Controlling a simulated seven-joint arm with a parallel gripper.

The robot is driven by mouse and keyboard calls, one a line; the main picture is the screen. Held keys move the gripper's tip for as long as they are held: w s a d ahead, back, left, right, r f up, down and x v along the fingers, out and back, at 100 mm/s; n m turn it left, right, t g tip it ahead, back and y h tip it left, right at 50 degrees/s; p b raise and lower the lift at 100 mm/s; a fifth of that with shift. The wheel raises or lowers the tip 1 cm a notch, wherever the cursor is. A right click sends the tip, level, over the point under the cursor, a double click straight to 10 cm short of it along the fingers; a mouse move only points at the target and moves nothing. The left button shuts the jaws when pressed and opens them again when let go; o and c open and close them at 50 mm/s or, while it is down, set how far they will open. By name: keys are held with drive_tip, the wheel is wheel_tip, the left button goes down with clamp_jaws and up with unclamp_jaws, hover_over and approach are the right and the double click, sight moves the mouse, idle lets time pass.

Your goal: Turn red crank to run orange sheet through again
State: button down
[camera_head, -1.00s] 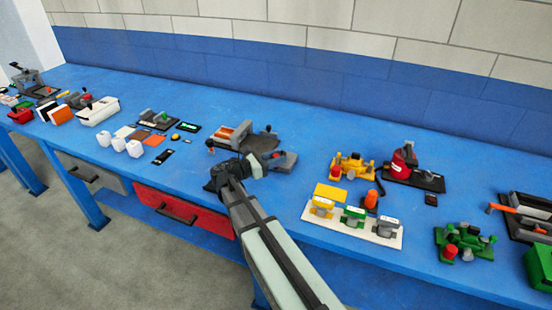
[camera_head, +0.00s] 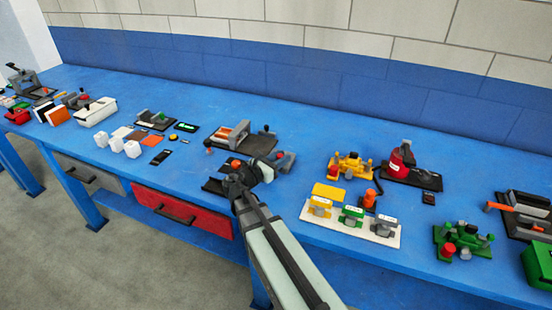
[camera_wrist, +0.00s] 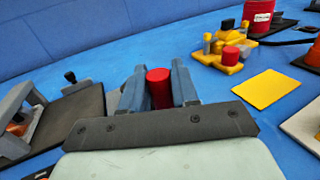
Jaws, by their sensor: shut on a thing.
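My gripper (camera_wrist: 158,80) is shut on the red crank knob (camera_wrist: 159,90), with one blue-grey finger on each side of it in the wrist view. In the head view my gripper (camera_head: 272,165) is at the right end of a grey and black machine (camera_head: 262,142) on the blue bench. My wrist hides part of the machine and most of the crank. Orange also shows at the left edge of the wrist view (camera_wrist: 18,128), partly behind a grey frame.
A white board with yellow, green and grey blocks (camera_head: 350,228) lies right of my arm. A yellow device (camera_head: 350,165) and a red cylinder device (camera_head: 400,162) stand behind it. White blocks (camera_head: 117,145) and small plates lie to the left. The bench behind the machine is clear.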

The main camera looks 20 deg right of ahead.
drive_tip(key=d+n+t+y, duration=0.1)
drive_tip(key=n+t, duration=0.1)
drive_tip(key=s+d+n+t+y, duration=0.1)
drive_tip(key=t+y, duration=0.1)
drive_tip(key=t, duration=0.1)
drive_tip(key=shift+d+n, duration=0.4)
drive_tip(key=shift+w+d+n+t+y, duration=0.1)
drive_tip(key=shift+d+n+t+y, duration=0.25)
drive_tip(key=shift+n+t+y, duration=0.3)
drive_tip(key=shift+w+d+n+t+y, duration=0.1)
drive_tip(key=shift+d+n+t+y, duration=0.25)
drive_tip(key=shift+n+t+y, duration=0.3)
drive_tip(key=c, duration=1)
unclamp_jaws()
drive_tip(key=shift+a, duration=0.1)
